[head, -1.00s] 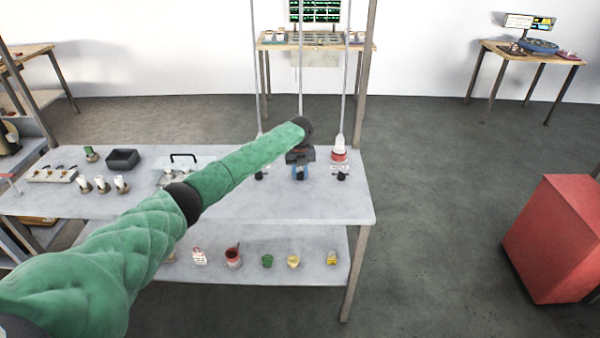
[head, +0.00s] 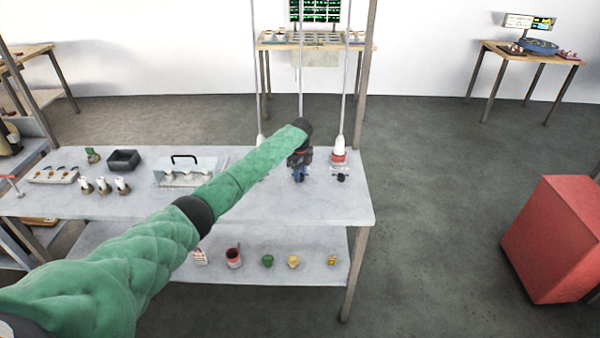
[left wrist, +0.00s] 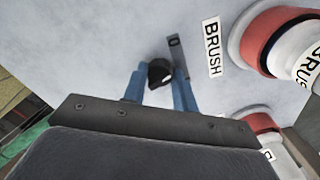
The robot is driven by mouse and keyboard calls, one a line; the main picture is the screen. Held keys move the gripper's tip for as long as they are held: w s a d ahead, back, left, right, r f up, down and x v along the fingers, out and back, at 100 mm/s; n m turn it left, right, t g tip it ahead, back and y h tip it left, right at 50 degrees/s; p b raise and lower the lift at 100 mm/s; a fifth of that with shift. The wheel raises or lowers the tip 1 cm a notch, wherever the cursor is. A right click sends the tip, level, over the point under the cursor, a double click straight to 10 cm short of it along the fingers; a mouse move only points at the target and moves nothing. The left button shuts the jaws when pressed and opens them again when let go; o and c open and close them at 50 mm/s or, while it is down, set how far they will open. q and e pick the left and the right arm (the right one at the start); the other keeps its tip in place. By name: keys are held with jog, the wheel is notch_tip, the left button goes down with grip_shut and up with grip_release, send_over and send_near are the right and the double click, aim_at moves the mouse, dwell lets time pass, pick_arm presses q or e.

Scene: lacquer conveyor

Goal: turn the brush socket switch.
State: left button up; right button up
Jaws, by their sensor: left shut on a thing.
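My left gripper (head: 299,174) is low over the right part of the table in the head view. In the left wrist view its two blue fingers (left wrist: 160,84) are shut on a small black switch knob (left wrist: 160,71), one on each side. In the head view, my arm and gripper hide the knob. My right gripper is not in view.
A neighbouring red and white socket piece (head: 339,155) and black knob (head: 341,177) stand close right of my gripper. Vertical rods hang above. A clear case (head: 183,175), a dark tray (head: 123,160) and white cups (head: 103,185) are left on the table.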

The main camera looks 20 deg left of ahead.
pick_arm(q)
jog(key=shift+r+n, duration=0.1)
jog(key=shift+n, duration=0.8)
jog(key=o, duration=0.7)
jog(key=shift+o, duration=1.4)
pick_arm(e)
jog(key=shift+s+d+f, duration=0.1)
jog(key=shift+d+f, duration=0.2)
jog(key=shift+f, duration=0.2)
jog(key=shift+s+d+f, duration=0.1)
